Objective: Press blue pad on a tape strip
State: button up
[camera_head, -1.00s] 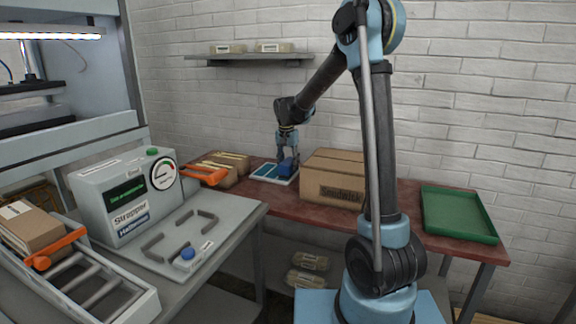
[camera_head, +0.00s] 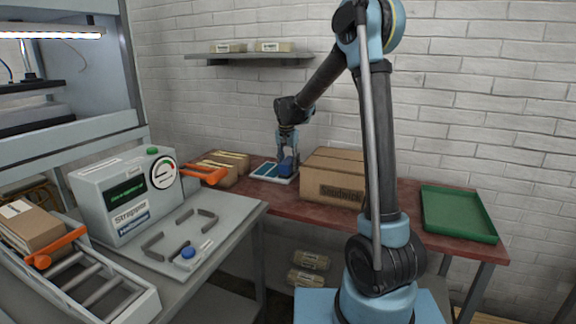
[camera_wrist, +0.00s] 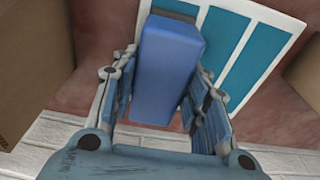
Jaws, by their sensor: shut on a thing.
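The blue pad (camera_wrist: 166,70) is a solid block between the two fingers of my gripper (camera_wrist: 165,82), which is shut on it. A dark edge shows at the pad's far end. Behind it in the wrist view lies a white board (camera_wrist: 214,5) with several teal tape strips (camera_wrist: 265,45). The pad's far end overlaps the board's left part; I cannot tell whether it touches a strip. In the head view my gripper (camera_head: 288,152) points down with the pad (camera_head: 287,167) at the right part of the board (camera_head: 256,176).
A cardboard box (camera_head: 332,180) stands close to the right of the board. Smaller boxes (camera_head: 221,172) are to its left. A green tray (camera_head: 458,214) lies at the table's right end. A strapping machine (camera_head: 125,197) stands at the front left. A shelf (camera_head: 250,56) hangs above.

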jog(key=shift+r, duration=3.5)
